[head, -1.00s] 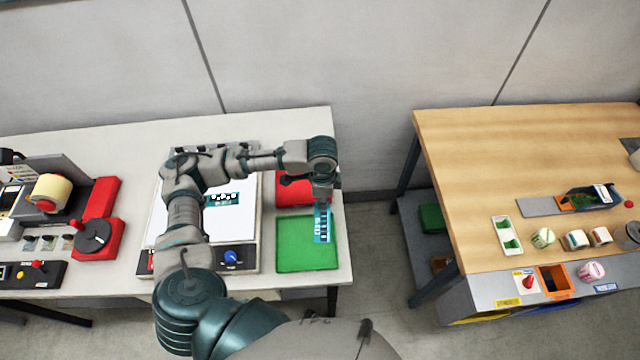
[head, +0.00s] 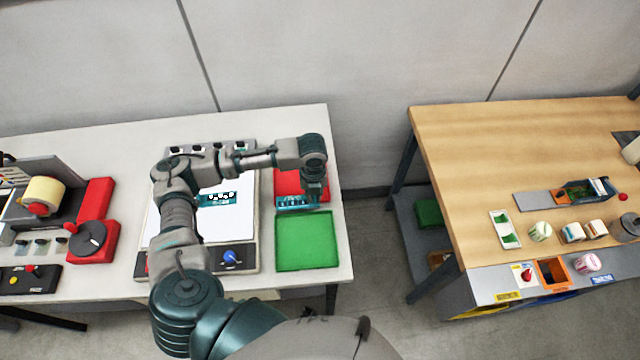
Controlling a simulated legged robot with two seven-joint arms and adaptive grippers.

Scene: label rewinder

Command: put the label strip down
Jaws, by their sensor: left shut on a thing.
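My left gripper (head: 314,200) is at the right end of the white table, pointing down. It is shut on a teal label strip (head: 292,203), which lies crosswise at the border between the red tray (head: 290,183) behind and the green tray (head: 307,242) in front. I cannot tell whether the strip touches either tray. The green tray looks empty. The arm hides part of the red tray. Another teal label (head: 216,198) with dark figures is on the white panel left of the trays. My right gripper is not in view.
The white panel (head: 225,224) has a front strip with a blue knob (head: 230,257). A red device with a tape roll (head: 45,193) stands at the left. A wooden table (head: 470,140) with rolls and small boxes is at the right, across a floor gap.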

